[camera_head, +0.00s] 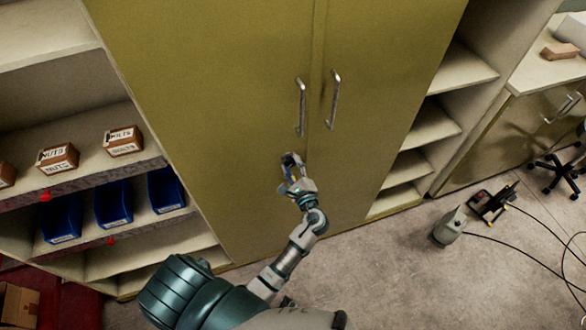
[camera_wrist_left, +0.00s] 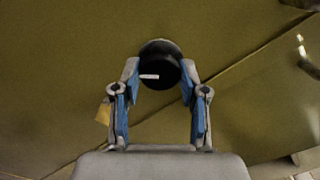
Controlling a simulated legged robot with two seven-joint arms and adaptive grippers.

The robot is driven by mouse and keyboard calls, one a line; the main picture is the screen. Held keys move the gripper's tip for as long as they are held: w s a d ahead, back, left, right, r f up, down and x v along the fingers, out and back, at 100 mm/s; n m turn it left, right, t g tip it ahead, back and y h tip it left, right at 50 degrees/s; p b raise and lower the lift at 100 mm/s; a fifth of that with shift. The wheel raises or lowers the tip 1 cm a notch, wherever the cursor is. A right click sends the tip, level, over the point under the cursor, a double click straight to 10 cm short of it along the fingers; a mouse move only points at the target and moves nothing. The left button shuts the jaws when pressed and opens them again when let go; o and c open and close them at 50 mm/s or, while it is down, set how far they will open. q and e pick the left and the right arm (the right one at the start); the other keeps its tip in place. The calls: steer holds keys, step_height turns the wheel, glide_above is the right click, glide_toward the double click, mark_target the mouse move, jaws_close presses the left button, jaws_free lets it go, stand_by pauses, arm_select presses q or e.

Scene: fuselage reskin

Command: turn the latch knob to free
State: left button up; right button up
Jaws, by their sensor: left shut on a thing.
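The latch knob (camera_head: 291,158) is dark and round, on the olive cabinet door (camera_head: 220,130) below the handles. It also shows in the left wrist view (camera_wrist_left: 160,73), with a short pale mark on its dark face. My left gripper (camera_head: 291,173) reaches up to the knob. In the left wrist view its blue-padded fingers (camera_wrist_left: 160,80) stand on either side of the knob, shut on it. Part of the knob is hidden by the gripper in the head view. My right gripper is in neither view.
Two metal door handles (camera_head: 301,107) (camera_head: 334,98) stand out above the knob. Open shelves with labelled boxes (camera_head: 123,141) and blue bins (camera_head: 114,204) lie left. Bare shelves (camera_head: 430,126) lie right. A grey device (camera_head: 449,228) and cables are on the floor.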

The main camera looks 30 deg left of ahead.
arm_select(q)
steer(key=n+b, duration=0.3)
steer(key=n, duration=0.1)
steer(key=shift+f+n, duration=0.1)
steer(key=shift+n, duration=0.2)
steer(key=n+b, duration=0.3)
steer(key=shift+n, duration=0.8)
steer(key=o, duration=1.1)
steer(key=shift+o, duration=0.2)
steer(key=shift+w+a, duration=0.1)
steer(key=shift+w, duration=0.05)
